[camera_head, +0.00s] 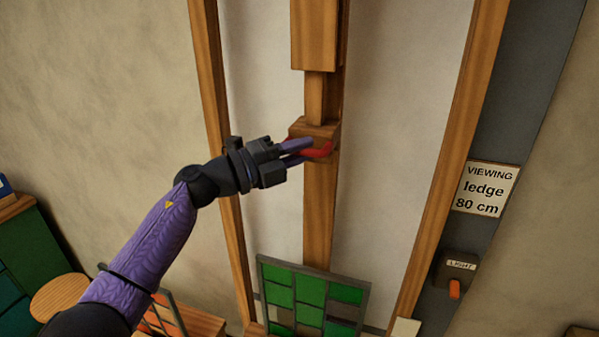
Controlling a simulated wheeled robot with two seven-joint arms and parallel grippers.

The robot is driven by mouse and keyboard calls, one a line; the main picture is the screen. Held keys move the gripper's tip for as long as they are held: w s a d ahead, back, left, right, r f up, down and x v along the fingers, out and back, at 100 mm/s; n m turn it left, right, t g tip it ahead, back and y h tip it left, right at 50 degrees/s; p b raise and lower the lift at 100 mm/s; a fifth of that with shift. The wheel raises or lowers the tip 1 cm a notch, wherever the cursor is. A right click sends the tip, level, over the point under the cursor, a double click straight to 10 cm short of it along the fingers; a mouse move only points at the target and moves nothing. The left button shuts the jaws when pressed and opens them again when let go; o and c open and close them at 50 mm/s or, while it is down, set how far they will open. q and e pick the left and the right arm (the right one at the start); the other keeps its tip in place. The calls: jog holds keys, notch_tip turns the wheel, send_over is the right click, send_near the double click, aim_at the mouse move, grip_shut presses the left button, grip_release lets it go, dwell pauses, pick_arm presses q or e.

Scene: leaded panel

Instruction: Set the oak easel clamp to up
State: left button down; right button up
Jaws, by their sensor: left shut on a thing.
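The oak easel clamp (322,130) is a wooden block on the easel's central post (318,210), with a red handle (322,149) at its front. My left gripper (305,151) reaches in from the left and is shut on the red handle. Its fingers hide part of the handle. The wider upper piece of the post (314,35) stands above the clamp, with a gap between them. My right gripper is not in view.
A green leaded panel (310,292) stands at the easel's foot, below my arm. Side posts (445,190) flank the centre. A light switch (455,275) and a viewing ledge sign (485,188) are at right. A round stool (60,296) and green cabinet (35,250) are at lower left.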

pick_arm(q)
jog(key=shift+r, duration=0.7)
jog(key=c, duration=0.6)
grip_release()
jog(key=shift+f, duration=0.1)
jog(key=shift+a, duration=0.1)
jog(key=b+v, duration=0.3)
jog(key=v, duration=0.6)
jog(key=shift+s+a+f, duration=0.1)
jog(key=shift+s+a, duration=0.05)
jog(key=shift+a, duration=0.2)
